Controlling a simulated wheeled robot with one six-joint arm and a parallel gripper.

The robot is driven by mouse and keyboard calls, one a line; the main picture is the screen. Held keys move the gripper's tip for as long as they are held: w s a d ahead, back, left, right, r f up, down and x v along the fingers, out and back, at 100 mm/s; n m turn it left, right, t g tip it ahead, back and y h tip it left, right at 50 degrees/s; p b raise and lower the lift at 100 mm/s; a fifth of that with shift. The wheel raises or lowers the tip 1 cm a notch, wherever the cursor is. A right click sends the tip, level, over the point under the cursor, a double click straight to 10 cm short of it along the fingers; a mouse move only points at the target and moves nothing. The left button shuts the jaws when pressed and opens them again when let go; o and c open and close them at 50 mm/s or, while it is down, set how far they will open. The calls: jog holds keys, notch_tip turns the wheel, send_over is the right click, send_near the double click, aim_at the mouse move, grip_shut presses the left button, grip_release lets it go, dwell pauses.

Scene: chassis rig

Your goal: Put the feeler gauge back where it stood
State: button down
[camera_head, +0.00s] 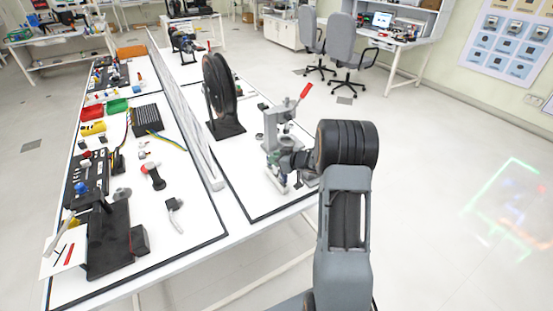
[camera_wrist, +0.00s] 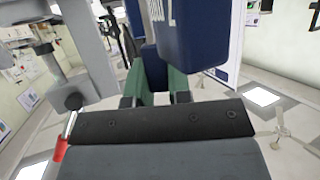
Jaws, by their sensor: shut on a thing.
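My gripper (camera_wrist: 161,84) shows in the wrist view as two green fingers close together above a dark plate. It is shut on a dark blue piece with white markings (camera_wrist: 192,35), which I take to be the feeler gauge; its far end is cut off by the top of the picture. In the head view my gripper (camera_head: 283,174) is low beside the grey press with the red handle (camera_head: 270,126). The gauge is too small there to make out clearly. The fingers hide part of the held piece.
The press's grey column (camera_wrist: 88,45) stands close on the left in the wrist view. A black reel on a stand (camera_head: 221,90) is behind the press. A long grey rail (camera_head: 188,115) divides the white table (camera_head: 190,225). Tools and bins fill its left side.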

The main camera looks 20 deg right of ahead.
jog(key=shift+f, duration=0.35)
jog(key=c, duration=1.1)
grip_release()
jog(key=shift+r, duration=0.1)
jog(key=shift+o, duration=0.2)
